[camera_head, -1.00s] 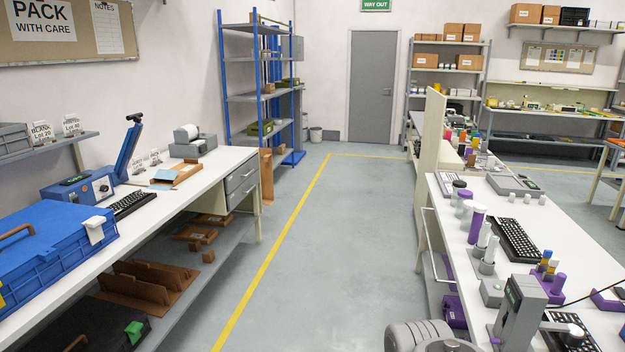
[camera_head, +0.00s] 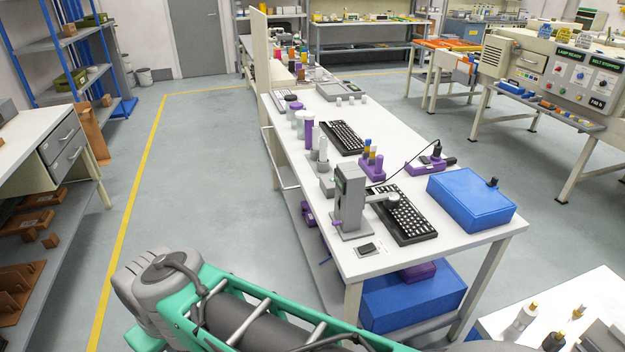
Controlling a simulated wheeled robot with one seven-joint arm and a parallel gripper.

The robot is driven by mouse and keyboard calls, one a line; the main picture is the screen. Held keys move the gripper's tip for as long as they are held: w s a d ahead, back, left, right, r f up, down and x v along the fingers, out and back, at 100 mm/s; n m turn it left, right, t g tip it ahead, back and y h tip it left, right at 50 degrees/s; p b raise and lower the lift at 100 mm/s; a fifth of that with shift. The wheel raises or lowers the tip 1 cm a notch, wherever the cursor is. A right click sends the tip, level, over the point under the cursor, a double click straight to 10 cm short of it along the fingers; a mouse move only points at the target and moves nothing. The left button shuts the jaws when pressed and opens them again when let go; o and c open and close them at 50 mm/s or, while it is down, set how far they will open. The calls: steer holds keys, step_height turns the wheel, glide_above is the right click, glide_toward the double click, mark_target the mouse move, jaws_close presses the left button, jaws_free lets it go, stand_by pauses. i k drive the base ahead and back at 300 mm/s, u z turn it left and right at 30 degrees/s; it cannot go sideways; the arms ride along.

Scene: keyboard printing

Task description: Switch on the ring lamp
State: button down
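I cannot pick out a ring lamp for certain. A grey upright device (camera_head: 349,200) with a small dark screen stands on the white table, its short arm reaching over a black keyboard (camera_head: 402,218). A small dark switch plate (camera_head: 368,249) lies on the table in front of the device. At the right, a beige machine panel (camera_head: 560,75) carries knobs, coloured buttons and a display that seems to begin with "LAMP". My green and grey arm crosses the bottom of the view. My gripper is not in view.
The white table (camera_head: 345,268) also holds a second keyboard (camera_head: 341,138), purple holders and a blue box (camera_head: 470,198). Another white table (camera_head: 595,295) with small bottles is at lower right. A grey floor aisle (camera_head: 215,170) with a yellow line lies open at left.

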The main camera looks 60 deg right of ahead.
mark_target(369, 247)
steer(key=i, duration=0.4)
steer(key=z, duration=2.3)
